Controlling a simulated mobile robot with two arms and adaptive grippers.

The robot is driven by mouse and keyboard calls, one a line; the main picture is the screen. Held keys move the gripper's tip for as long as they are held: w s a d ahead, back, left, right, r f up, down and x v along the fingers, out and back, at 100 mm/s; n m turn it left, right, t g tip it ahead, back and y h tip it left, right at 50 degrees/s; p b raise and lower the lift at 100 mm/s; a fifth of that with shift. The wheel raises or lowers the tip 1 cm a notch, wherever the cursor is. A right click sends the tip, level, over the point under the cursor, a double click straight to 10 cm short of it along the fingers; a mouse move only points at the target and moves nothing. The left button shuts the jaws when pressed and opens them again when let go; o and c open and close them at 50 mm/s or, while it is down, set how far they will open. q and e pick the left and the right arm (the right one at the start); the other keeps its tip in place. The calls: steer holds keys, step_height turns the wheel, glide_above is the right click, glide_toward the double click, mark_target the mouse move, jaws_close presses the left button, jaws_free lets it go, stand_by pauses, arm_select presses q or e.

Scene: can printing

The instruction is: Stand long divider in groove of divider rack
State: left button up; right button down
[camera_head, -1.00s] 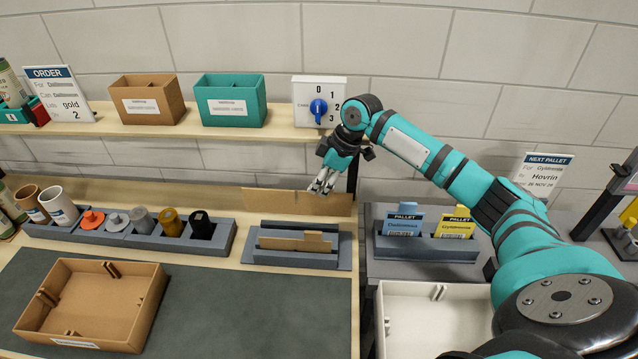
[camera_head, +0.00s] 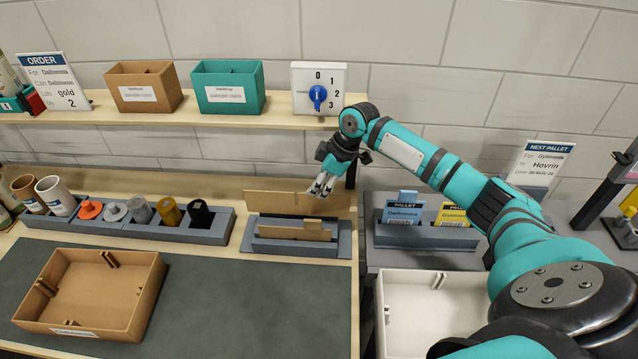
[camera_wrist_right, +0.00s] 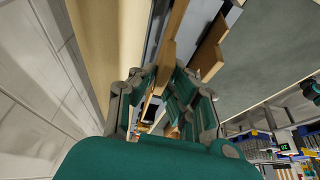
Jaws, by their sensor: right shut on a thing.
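The long divider (camera_head: 285,203) is a thin brown board, upright with its long side level, at the back of the grey divider rack (camera_head: 345,243). Its lower edge is at the rack's rear part; I cannot tell if it sits in the groove. My right gripper (camera_head: 322,186) is shut on its upper edge, toward its right end. In the right wrist view the long divider (camera_wrist_right: 178,25) runs up from between the fingers (camera_wrist_right: 160,85). Shorter dividers (camera_head: 290,232) stand in the front of the rack. My left gripper is out of view.
A row of ink pots in a grey holder (camera_head: 140,232) stands left of the rack. An open brown tray (camera_head: 140,312) lies on the dark mat (camera_head: 260,300). The pallet card holder (camera_head: 425,237) is to the right. A shelf (camera_head: 240,117) runs above.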

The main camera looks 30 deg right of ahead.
steer(key=shift+r+p, duration=0.1)
steer(key=shift+p, duration=0.65)
stand_by(0.8)
steer(key=shift+f, duration=0.25)
steer(key=shift+f+b, duration=1.25)
steer(key=shift+f, duration=1.1)
steer(key=c, duration=1.3)
jaws_free()
steer(key=shift+d+r, duration=0.1)
steer(key=shift+r, duration=0.1)
steer(key=v, duration=1.1)
steer(key=shift+s+r, duration=0.15)
steer(key=shift+r, duration=0.15)
